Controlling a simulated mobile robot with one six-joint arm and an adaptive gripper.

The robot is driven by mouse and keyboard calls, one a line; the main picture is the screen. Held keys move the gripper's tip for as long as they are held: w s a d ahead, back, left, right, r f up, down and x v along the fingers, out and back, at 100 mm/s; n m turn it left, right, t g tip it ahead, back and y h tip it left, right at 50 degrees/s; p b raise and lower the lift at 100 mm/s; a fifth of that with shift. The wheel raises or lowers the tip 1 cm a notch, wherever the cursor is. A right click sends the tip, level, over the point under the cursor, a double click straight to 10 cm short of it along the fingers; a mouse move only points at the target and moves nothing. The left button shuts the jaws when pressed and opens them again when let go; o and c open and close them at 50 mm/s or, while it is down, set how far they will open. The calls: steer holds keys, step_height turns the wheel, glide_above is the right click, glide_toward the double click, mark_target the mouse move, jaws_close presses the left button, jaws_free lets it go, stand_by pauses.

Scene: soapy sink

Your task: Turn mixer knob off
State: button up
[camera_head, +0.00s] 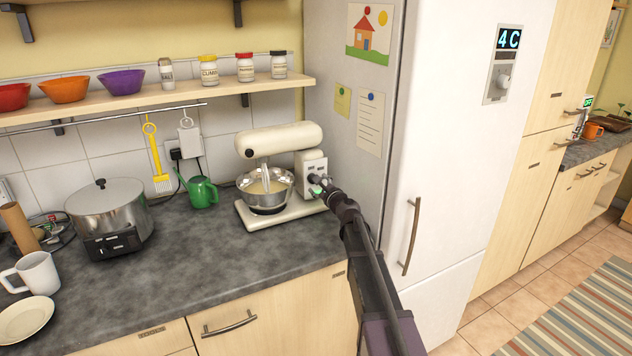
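A cream stand mixer (288,150) stands at the right end of the grey counter, beside the fridge. Its steel bowl (268,195) holds pale contents under the mixer head. The control panel on the mixer's right side faces my arm. My gripper (322,184) is at this panel, with its tip over or touching the knob area. The knob is mostly hidden by the gripper, so its setting cannot be read. A small green patch shows by the fingertips. The fingers are too small and dark to tell whether they are open or shut on the knob.
The fridge (478,130) stands close on the right of the mixer. A green watering can (201,192) and a steel cooker pot (110,215) are left of it. A shelf (150,97) with bowls and jars hangs above. Bare counter (185,260) lies in front.

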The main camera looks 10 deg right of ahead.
steer(key=shift+x, duration=1.55)
